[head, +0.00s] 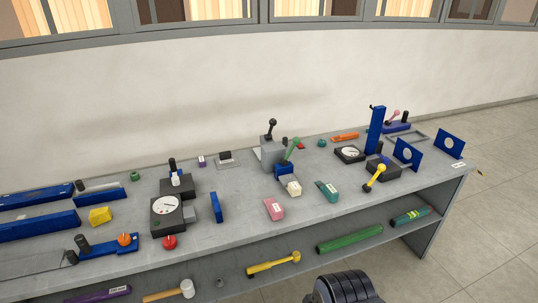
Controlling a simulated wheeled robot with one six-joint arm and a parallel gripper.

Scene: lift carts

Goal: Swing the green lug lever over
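The green lever (292,150) stands on the grey bench top, in the middle of the head view. It leans up and to the right from a small blue block (284,170). Its lower end is partly hidden at the block. A grey block (271,150) with a black-knobbed lever (271,129) stands just behind and to the left of it.
A cream block (294,188) sits close in front of the lever, with a pink block (274,209) and a teal block (327,191) nearby. A yellow-knobbed lever (375,178) and tall blue post (376,130) stand to the right. A lower shelf (225,268) holds tools.

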